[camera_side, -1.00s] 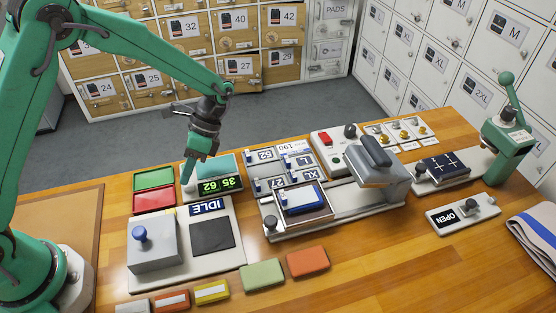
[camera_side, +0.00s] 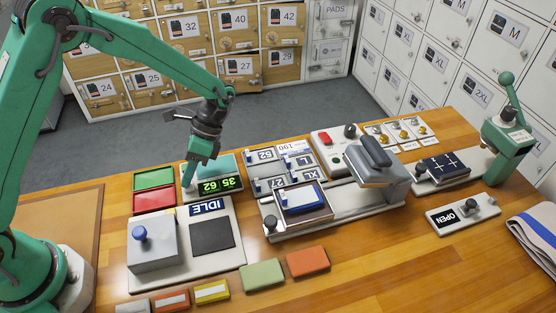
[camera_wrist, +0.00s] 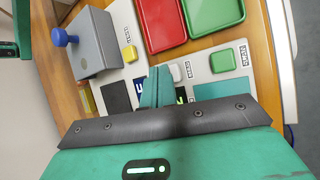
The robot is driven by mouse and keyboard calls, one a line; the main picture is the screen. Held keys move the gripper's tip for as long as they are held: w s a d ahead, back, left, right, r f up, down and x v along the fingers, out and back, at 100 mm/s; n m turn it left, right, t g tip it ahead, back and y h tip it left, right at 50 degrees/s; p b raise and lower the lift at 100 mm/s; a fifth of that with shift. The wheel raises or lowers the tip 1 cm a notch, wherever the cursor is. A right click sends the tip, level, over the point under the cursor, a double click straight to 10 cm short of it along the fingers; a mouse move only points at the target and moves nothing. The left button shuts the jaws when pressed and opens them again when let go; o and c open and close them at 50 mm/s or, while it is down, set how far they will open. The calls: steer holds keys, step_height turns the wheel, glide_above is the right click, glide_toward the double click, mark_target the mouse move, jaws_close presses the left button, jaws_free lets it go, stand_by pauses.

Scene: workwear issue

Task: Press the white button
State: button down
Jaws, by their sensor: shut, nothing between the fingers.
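The white button (camera_wrist: 174,72) is a small pale block on a light panel in the wrist view. My gripper (camera_wrist: 153,78) has its teal fingers together and empty, and their tips appear right beside the button, on its left. In the side view my gripper (camera_side: 188,184) points down at the left end of the panel with the green-lit display (camera_side: 219,185) reading 35 and 62. The button is not clearly visible there behind the fingers. I cannot tell whether the fingertips touch it.
A green button (camera_wrist: 222,62) and a yellow button (camera_wrist: 130,53) flank the white one. A grey box with a blue knob (camera_side: 139,234) stands in front, and red (camera_side: 154,197) and green (camera_side: 154,179) trays lie left.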

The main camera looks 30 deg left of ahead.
mark_target(191, 184)
steer(key=shift+f, duration=0.5)
stand_by(0.6)
steer(key=shift+r, duration=0.9)
steer(key=shift+r, duration=0.15)
steer(key=shift+r, duration=2.4)
